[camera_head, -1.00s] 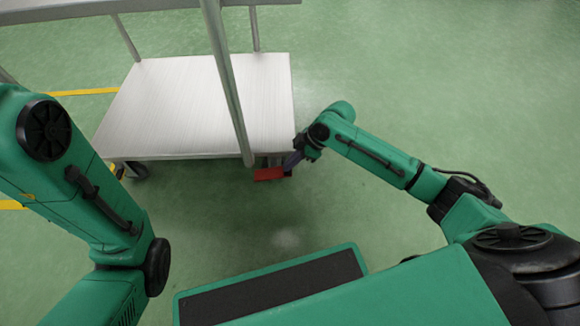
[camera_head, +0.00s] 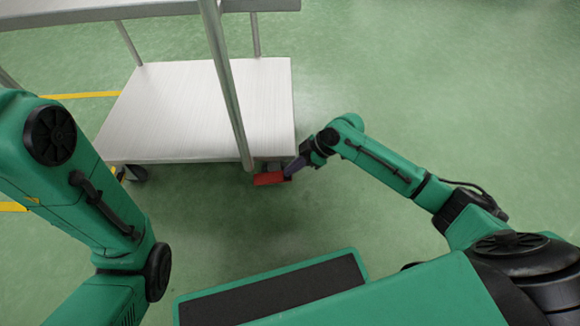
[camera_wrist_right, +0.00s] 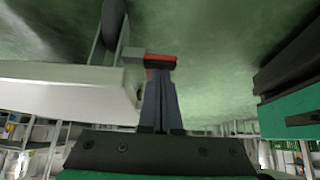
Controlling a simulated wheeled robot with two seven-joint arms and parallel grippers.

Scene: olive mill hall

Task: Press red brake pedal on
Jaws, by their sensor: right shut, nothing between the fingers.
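The red brake pedal (camera_head: 269,178) sticks out low at the near right corner of the metal cart (camera_head: 200,110), by a caster. My right gripper (camera_head: 291,168) is shut and empty, with its fingertips at the right end of the pedal. In the right wrist view the shut fingers (camera_wrist_right: 158,98) reach to the red pedal (camera_wrist_right: 160,59) and overlap it; I cannot tell whether they touch or press it. My left arm comes in at the left, and its gripper is out of view.
An upright cart post (camera_head: 228,85) stands just left of the pedal, and the cart's upper shelf (camera_head: 80,12) crosses the top left. Yellow floor lines (camera_head: 85,95) run at the left. The green floor right of the cart is clear.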

